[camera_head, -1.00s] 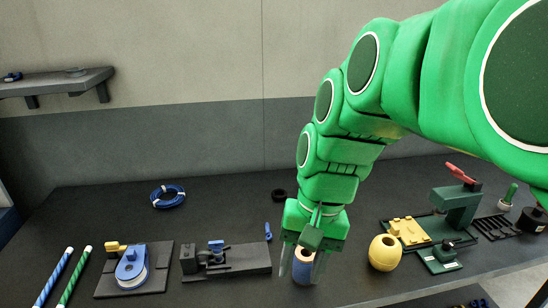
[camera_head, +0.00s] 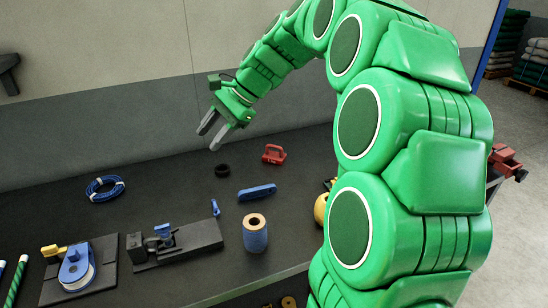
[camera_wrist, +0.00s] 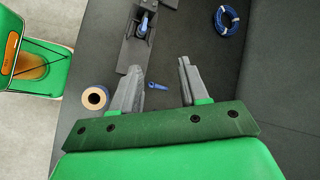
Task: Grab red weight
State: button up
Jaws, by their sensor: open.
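The red weight (camera_head: 274,154) is a small red block with a loop handle, standing on the dark bench towards the back, right of centre in the head view. My gripper (camera_head: 211,136) is open and empty, raised above the bench to the left of the weight and apart from it. In the wrist view my gripper (camera_wrist: 159,66) shows its two grey fingers spread wide with nothing between them. The red weight does not show in the wrist view.
A blue cable coil (camera_head: 105,188) and a black clamp fixture (camera_head: 175,243) are further left. My arm hides the bench's right part.

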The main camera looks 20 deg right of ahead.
jog(key=w+d+m+t+y, duration=0.15)
jog(key=w+d+m, duration=0.3)
jog(key=w, duration=0.45)
jog(key=m+t, duration=0.7)
jog(key=m, duration=0.4)
send_over(274, 147)
jog(key=s+d, duration=0.3)
jog(key=d, duration=0.1)
notch_tip(274, 147, down, 8)
jog(key=shift+n, duration=0.25)
jog(key=f, duration=1.8)
jog(key=shift+w+a, duration=0.15)
jog(key=shift+a, duration=0.1)
jog(key=shift+x, duration=2.5)
jog(key=shift+f, duration=0.1)
jog(key=shift+c, duration=0.2)
grip_shut()
